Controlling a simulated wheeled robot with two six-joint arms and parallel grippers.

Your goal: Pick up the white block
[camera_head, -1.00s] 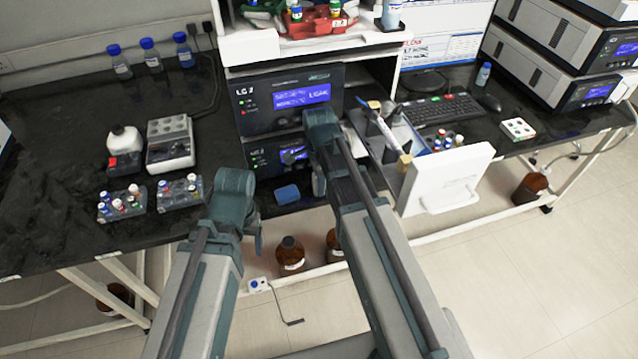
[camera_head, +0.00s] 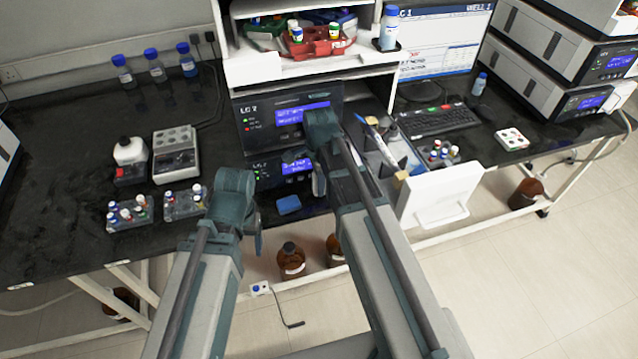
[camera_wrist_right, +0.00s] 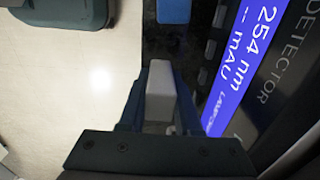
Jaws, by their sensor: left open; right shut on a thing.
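The white block (camera_wrist_right: 160,92) is a pale, upright-edged piece between the blue fingers of my right gripper (camera_wrist_right: 158,115) in the right wrist view. The gripper is shut on it. In the head view my right gripper (camera_head: 319,183) is in front of the lower LC unit, and the block is hidden behind my arm there. My left gripper (camera_head: 258,235) is open and empty, hanging at the bench's front edge. Its jaws are seen edge-on.
A blue block (camera_head: 289,205) lies at the bench's front edge, left of my right gripper. Vial racks (camera_head: 130,210) and a grey block heater (camera_head: 175,155) stand at left. A white panel (camera_head: 440,197) stands at right. Open bench lies far left.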

